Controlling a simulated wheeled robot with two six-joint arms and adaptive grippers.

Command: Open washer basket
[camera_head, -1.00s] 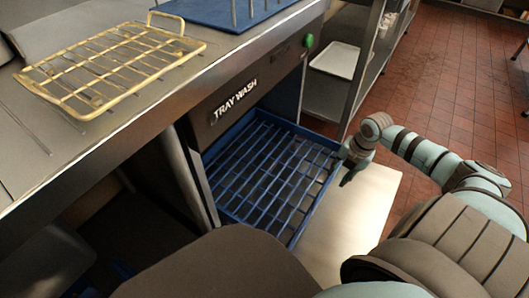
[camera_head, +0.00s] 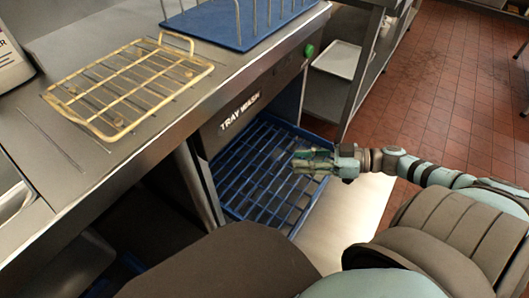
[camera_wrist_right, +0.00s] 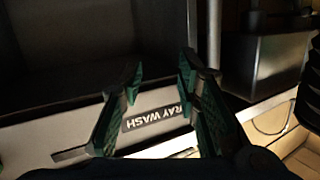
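The blue washer basket (camera_head: 228,172) is a slatted rack under the counter, below the panel lettered TRAY WASH (camera_head: 240,111). It stands out from the dark washer opening, over a pale surface. My right gripper (camera_head: 296,161) is above the basket's right side, pointing left in the head view. It hides part of the basket's right rim. I cannot tell whether it touches the basket. In the right wrist view its two green-padded fingers (camera_wrist_right: 158,92) are spread apart with nothing between them. The TRAY WASH label (camera_wrist_right: 152,116) shows upside down behind them. My left gripper is not in view.
A yellow wire rack (camera_head: 130,88) lies on the steel counter. A blue tray with upright rods (camera_head: 205,25) stands at the counter's back. A green button (camera_head: 309,51) is on the front panel. Shelves (camera_head: 345,90) stand at the right. The red tiled floor (camera_head: 460,90) beyond is clear.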

